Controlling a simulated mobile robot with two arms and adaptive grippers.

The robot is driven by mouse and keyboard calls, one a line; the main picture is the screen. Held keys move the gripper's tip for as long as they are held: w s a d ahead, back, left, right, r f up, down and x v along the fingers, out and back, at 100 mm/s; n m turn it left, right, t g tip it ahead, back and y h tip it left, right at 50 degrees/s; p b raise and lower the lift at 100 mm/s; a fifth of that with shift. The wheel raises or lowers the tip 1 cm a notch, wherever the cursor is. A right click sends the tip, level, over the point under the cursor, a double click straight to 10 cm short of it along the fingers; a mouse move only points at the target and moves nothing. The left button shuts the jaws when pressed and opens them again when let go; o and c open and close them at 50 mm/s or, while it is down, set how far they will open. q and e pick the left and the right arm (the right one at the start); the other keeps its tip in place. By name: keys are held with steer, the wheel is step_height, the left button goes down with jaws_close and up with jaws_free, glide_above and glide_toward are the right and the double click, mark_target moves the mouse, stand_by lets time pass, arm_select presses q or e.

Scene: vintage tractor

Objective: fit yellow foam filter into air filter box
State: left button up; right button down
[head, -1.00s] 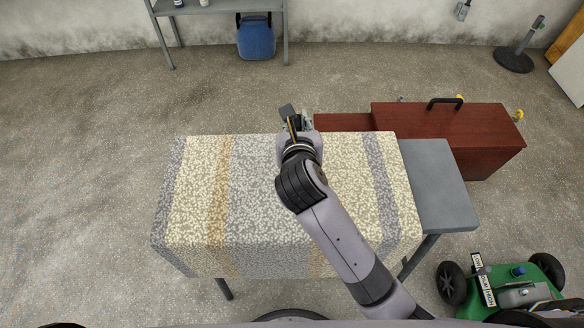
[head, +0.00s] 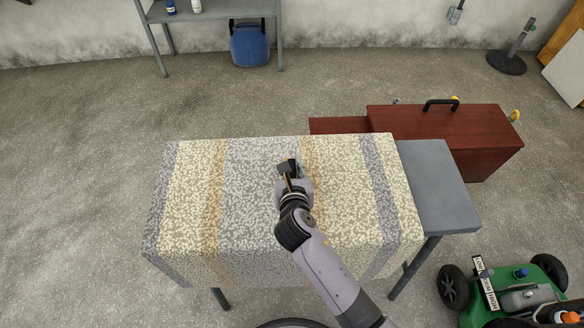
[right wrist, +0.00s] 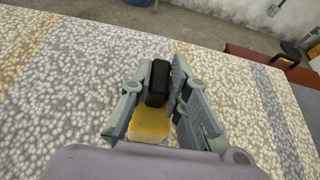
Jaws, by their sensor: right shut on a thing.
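My right gripper (head: 289,172) is over the middle of the cloth-covered table, its fingers pointing away from me. In the right wrist view its grey fingers (right wrist: 162,92) are closed around the yellow foam filter (right wrist: 150,122), which shows low between them. A black block (right wrist: 157,83) sits between the fingers beyond the foam; I cannot tell if it is a separate part. In the head view the arm and fingers hide most of the filter. I cannot make out the air filter box for certain. My left gripper is out of view.
A patterned cloth (head: 250,225) covers most of the table and looks bare. The grey table end (head: 437,185) is uncovered. A dark red toolbox (head: 450,140) stands behind it. A green wheeled machine (head: 525,285) is at lower right. A shelf (head: 210,12) stands at the back.

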steer(key=c, duration=1.5)
jaws_free()
steer(key=shift+f, duration=0.1)
steer(key=shift+c, duration=0.2)
